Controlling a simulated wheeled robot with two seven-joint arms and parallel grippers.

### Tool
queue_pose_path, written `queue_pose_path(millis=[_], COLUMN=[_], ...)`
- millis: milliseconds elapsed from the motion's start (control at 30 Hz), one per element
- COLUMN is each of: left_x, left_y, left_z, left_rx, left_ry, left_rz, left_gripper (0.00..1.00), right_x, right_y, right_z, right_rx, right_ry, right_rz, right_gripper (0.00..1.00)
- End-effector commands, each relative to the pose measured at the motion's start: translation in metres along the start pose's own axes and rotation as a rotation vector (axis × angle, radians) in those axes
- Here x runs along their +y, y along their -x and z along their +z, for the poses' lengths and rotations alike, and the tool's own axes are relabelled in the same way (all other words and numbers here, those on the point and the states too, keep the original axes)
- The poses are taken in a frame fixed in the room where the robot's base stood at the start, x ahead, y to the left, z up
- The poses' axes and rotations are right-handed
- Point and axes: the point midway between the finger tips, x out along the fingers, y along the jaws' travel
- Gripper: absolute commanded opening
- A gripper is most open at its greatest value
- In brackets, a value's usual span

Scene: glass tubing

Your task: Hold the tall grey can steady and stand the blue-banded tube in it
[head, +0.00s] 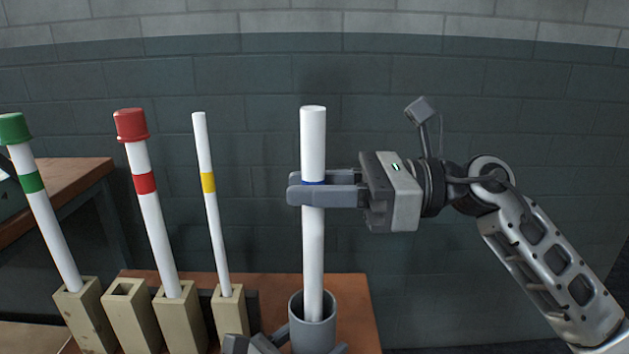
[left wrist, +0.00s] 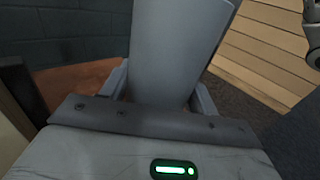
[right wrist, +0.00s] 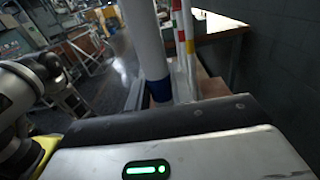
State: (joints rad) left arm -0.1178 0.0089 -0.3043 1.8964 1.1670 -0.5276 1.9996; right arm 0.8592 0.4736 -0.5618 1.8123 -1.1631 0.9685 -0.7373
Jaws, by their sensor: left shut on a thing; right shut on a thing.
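The blue-banded tube (head: 313,140) is white and stands upright, its lower end inside the mouth of the tall grey can (head: 313,338) in the head view. My right gripper (head: 300,190) is shut on the tube at its blue band; the band also shows in the right wrist view (right wrist: 160,88). My left gripper (head: 290,345) is low at the bottom edge of the head view, shut on the can. The left wrist view shows the can (left wrist: 175,50) between the left fingers. The tube's bottom end is hidden inside the can.
Left of the can, a yellow-banded tube (head: 205,150), a red-capped tube (head: 145,180) and a green-capped tube (head: 32,180) stand in beige square holders. One beige holder (head: 130,310) is empty. The wooden table (head: 358,300) has bare room right of the can.

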Motion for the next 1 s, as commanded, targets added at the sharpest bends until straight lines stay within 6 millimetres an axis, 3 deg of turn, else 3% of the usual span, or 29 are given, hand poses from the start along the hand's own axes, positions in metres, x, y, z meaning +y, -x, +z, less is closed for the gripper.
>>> queue_pose_path(millis=[467,500,567,867,1000], left_x=[0.0,0.0,0.0,0.0,0.0], left_y=[0.0,0.0,0.0,0.0,0.0], left_z=[0.0,0.0,0.0,0.0,0.0], left_rx=[0.0,0.0,0.0,0.0,0.0], left_ry=[0.0,0.0,0.0,0.0,0.0], left_rz=[0.0,0.0,0.0,0.0,0.0], left_gripper=[0.34,0.34,0.34,0.34,0.34], right_x=[0.0,0.0,0.0,0.0,-0.001], right_y=[0.0,0.0,0.0,0.001,0.013], right_z=[-0.005,-0.005,-0.005,-0.005,-0.006], right_rx=[0.0,0.0,0.0,0.001,0.002], right_ry=[0.0,0.0,0.0,-0.001,-0.002], right_rz=[0.0,0.0,0.0,0.0,-0.002], right_gripper=[0.0,0.31,0.47,0.48,0.48])
